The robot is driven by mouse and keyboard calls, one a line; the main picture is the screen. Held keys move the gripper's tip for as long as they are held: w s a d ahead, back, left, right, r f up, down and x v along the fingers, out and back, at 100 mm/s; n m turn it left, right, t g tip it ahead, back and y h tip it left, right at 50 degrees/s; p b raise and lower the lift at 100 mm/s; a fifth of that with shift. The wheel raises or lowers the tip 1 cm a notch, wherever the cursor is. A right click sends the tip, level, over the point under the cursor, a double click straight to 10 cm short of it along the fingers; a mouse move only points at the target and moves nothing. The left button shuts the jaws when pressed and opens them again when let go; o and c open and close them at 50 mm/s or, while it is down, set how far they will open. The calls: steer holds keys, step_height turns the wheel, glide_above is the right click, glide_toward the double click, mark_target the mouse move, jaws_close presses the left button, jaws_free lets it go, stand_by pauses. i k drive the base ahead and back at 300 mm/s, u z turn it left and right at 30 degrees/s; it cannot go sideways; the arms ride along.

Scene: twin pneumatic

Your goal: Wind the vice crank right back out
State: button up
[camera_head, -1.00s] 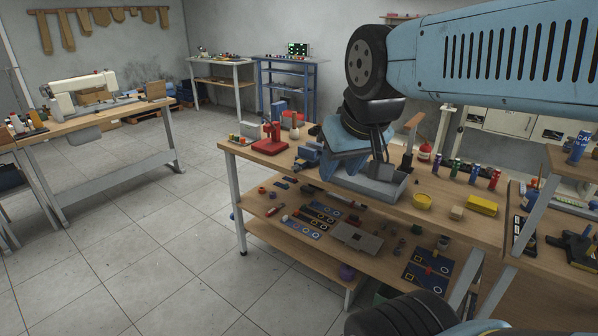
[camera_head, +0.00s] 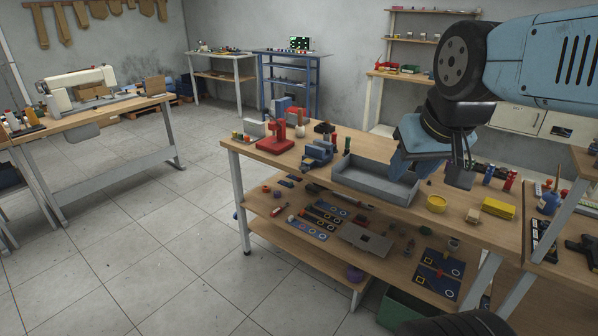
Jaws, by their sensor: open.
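A small blue vice (camera_head: 318,153) stands on the wooden workbench (camera_head: 275,158), left of a grey open tray. Its crank is too small to make out clearly. My gripper (camera_head: 459,177) hangs over the right part of the bench, beyond the tray's right end, well to the right of the vice and apart from it. The gripper is open and I see nothing between its fingers. It is dark and small here, partly merged with the wrist above it.
A red press (camera_head: 277,140) stands left of the vice. The grey tray (camera_head: 372,184) lies between vice and gripper. A lower shelf (camera_head: 300,245) holds several small parts.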

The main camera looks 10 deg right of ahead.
mark_target(304, 168)
steer(key=z, duration=0.1)
steer(key=i, duration=1)
steer(key=u, duration=0.1)
